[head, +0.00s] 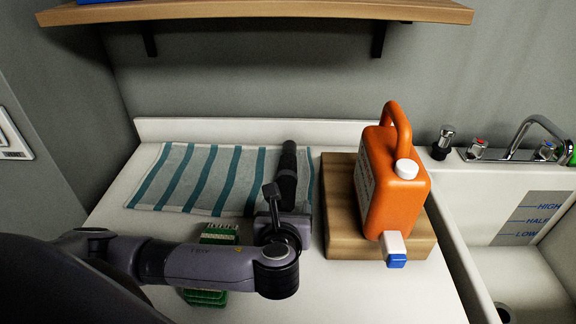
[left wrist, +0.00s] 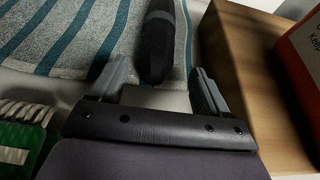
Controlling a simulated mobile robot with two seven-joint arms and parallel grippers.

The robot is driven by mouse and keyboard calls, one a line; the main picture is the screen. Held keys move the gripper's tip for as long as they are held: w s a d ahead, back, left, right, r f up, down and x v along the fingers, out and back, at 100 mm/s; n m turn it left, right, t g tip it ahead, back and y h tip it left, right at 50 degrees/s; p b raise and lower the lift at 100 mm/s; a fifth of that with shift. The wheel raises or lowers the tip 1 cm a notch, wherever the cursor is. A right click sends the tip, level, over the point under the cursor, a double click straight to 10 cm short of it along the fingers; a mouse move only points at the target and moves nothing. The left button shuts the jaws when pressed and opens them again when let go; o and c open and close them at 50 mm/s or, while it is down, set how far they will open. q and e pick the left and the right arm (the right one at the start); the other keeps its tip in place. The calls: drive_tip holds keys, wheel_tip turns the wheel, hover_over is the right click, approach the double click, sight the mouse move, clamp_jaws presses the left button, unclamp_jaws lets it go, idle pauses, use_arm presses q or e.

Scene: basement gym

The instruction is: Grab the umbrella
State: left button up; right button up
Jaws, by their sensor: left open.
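The umbrella (head: 288,168) is a folded dark, nearly black cylinder lying lengthwise at the right end of the striped towel. Its near end is partly hidden by my left gripper (head: 281,200) in the head view. In the left wrist view, the umbrella (left wrist: 157,42) has its rounded near end between and just ahead of the two fingers of my left gripper (left wrist: 160,74). The fingers are spread apart, with a gap visible on each side of the umbrella. I cannot tell how high they are above it. My right gripper is in neither view.
A wooden block (head: 337,205) bearing an orange jug (head: 393,190) stands close to the right. The white-and-teal towel (head: 200,178) lies on the white counter (head: 390,292). Green bristled items (head: 219,234) are under my forearm. A sink (head: 520,275) is right; a shelf (head: 260,12) hangs above.

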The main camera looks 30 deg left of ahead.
sight(285, 196)
use_arm(q)
drive_tip(key=shift+a+x, duration=0.2)
drive_tip(key=shift+x, duration=3.1)
drive_tip(key=c, duration=1.2)
drive_tip(key=shift+r, duration=0.1)
drive_tip(key=shift+c, duration=0.3)
